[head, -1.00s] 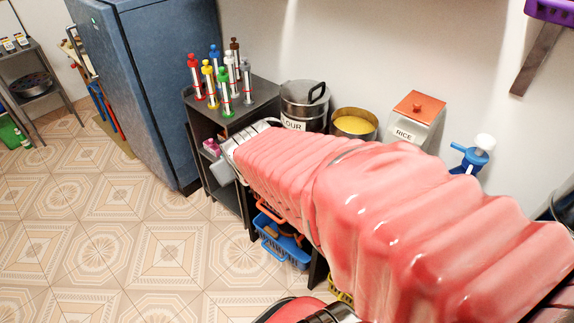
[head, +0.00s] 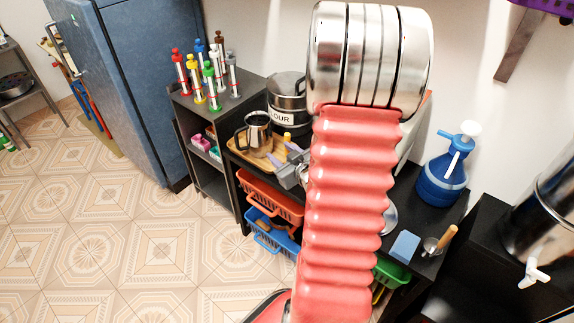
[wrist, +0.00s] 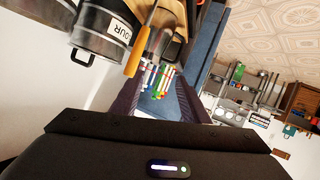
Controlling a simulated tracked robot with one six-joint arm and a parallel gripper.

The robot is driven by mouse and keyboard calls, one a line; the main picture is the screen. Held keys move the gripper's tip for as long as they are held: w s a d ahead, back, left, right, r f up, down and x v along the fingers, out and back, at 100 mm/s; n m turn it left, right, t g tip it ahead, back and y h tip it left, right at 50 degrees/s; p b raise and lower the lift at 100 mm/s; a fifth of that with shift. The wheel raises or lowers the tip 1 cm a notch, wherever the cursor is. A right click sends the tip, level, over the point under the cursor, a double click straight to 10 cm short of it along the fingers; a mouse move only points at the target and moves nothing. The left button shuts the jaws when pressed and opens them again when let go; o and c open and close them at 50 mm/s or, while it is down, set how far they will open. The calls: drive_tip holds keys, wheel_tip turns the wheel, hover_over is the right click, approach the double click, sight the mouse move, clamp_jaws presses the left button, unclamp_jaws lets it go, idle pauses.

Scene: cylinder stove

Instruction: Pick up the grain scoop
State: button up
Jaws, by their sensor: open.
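A small metal scoop with a wooden handle (head: 447,237), which looks like the grain scoop, sits at the right end of the black counter in the head view. My gripper (head: 283,154) is left of it, across my raised arm, beside the wooden board and steel pitcher. In the wrist view my gripper (wrist: 158,98) is open, with nothing between its fingers. Another wooden handle on a thin metal rod (wrist: 133,60) shows near the fingers there; I cannot tell what tool it belongs to.
A flour canister (head: 287,97), steel pitcher (head: 257,133) and wooden board (head: 243,152) stand near my gripper. A blue jug (head: 443,178) and blue block (head: 405,246) are near the scoop. My arm hides the counter's middle.

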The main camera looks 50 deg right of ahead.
drive_tip(key=s+d+f+m+t+h, duration=0.1)
drive_tip(key=s+t, duration=0.3)
drive_tip(key=s, duration=0.4)
drive_tip(key=shift+s+d+f+m, duration=0.25)
drive_tip(key=shift+d+f+m, duration=0.35)
drive_tip(key=shift+f+m, duration=0.25)
drive_tip(key=shift+r, duration=0.1)
drive_tip(key=x, duration=0.8)
drive_tip(key=shift+w+d, duration=0.25)
drive_tip(key=shift+w, duration=0.05)
drive_tip(key=shift+d+x, duration=0.2)
drive_tip(key=shift+x, duration=2.35)
drive_tip(key=shift+r, duration=0.15)
